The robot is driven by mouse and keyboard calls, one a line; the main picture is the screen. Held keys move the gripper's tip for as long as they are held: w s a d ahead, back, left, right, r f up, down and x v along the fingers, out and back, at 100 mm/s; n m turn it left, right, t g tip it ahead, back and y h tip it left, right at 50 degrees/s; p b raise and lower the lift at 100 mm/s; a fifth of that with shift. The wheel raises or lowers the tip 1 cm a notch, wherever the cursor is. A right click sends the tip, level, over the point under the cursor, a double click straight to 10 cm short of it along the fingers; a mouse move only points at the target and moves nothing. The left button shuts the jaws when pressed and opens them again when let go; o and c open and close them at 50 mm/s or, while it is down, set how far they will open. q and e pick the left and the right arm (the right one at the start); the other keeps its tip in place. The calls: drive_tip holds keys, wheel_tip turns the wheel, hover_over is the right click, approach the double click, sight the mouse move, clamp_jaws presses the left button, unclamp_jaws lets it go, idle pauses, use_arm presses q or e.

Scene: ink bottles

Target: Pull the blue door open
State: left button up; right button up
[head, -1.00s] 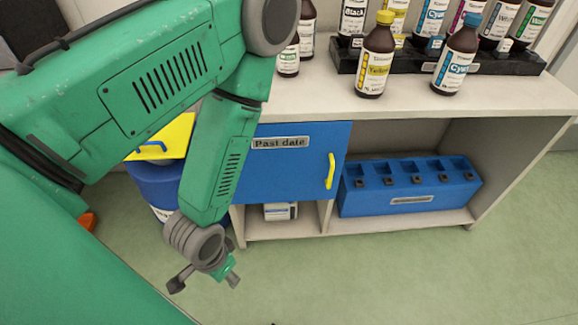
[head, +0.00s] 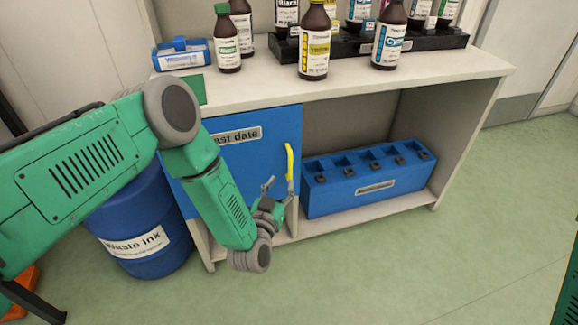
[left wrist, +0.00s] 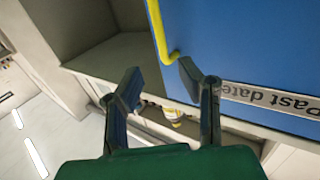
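The blue door (head: 262,160) with a "Past date" label covers the left part of the cabinet and looks shut. Its yellow handle (head: 290,162) stands upright near the door's right edge. My left gripper (head: 279,188) is open at the handle's lower end, and my arm hides the door's lower left. In the left wrist view, the open fingers (left wrist: 160,74) point at the blue door (left wrist: 240,45). The yellow handle (left wrist: 157,28) runs down between their lines, its bent end close to the right fingertip. I cannot tell whether they touch. My right gripper is out of view.
A blue rack (head: 365,180) stands in the open compartment right of the door. Brown bottles (head: 314,45) and a blue-and-white box (head: 181,54) stand on the cabinet top (head: 440,75). A blue waste-ink drum (head: 130,225) is at left. The floor in front is clear.

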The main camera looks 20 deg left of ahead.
sight(289, 164)
use_arm(q)
drive_tip(key=w+b, duration=0.2)
drive_tip(key=w, duration=0.8)
drive_tip(key=shift+b, duration=0.35)
drive_tip(key=shift+d, duration=0.1)
drive_tip(key=shift+c, duration=0.3)
drive_tip(key=shift+s, duration=0.1)
clamp_jaws()
drive_tip(key=shift+a+f, duration=0.2)
drive_tip(key=shift+a, duration=0.25)
drive_tip(key=shift+d, duration=0.1)
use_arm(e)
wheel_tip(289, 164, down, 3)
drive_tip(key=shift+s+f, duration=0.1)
